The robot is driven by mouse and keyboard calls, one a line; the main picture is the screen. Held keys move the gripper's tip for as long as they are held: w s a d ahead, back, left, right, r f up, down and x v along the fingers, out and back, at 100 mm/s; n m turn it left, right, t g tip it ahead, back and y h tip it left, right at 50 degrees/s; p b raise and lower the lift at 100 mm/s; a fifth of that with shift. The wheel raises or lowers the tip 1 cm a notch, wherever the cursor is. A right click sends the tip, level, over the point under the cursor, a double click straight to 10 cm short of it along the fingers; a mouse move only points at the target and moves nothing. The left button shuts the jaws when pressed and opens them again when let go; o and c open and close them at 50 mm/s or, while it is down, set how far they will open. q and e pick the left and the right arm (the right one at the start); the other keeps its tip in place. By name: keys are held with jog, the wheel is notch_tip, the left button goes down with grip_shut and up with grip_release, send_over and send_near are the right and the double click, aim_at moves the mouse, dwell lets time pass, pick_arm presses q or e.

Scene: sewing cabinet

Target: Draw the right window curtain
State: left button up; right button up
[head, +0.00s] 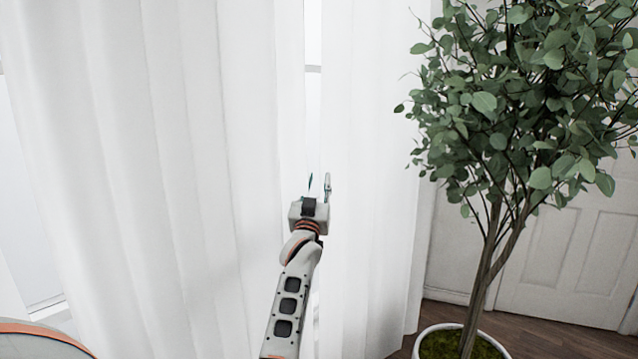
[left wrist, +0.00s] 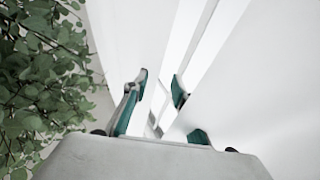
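The right curtain (head: 365,130) is a white, pleated panel hanging left of the plant. The wider left curtain (head: 150,130) hangs beside it, with a narrow bright window gap (head: 313,85) between them. My left gripper (head: 319,184) is open at this gap, its right finger overlapping the left edge of the right curtain in the head view. In the left wrist view, the open fingers (left wrist: 160,86) stand apart, with the right curtain (left wrist: 125,35) at left and the left curtain (left wrist: 265,90) at right. I cannot tell whether cloth lies between the fingers. My right gripper is not in view.
A leafy potted tree (head: 500,130) stands close on the right, its foliage near the right curtain. Its white pot (head: 425,333) is at the bottom. Behind it are a white panelled door (head: 575,250) and dark wood floor (head: 540,333).

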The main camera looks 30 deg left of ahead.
aim_at(319, 148)
pick_arm(q)
jog(key=shift+w+r, duration=0.1)
jog(key=shift+w, duration=0.05)
notch_tip(319, 148, up, 10)
jog(key=shift+f, duration=0.1)
dwell(0.5)
jog(key=shift+f, duration=0.1)
dwell(0.4)
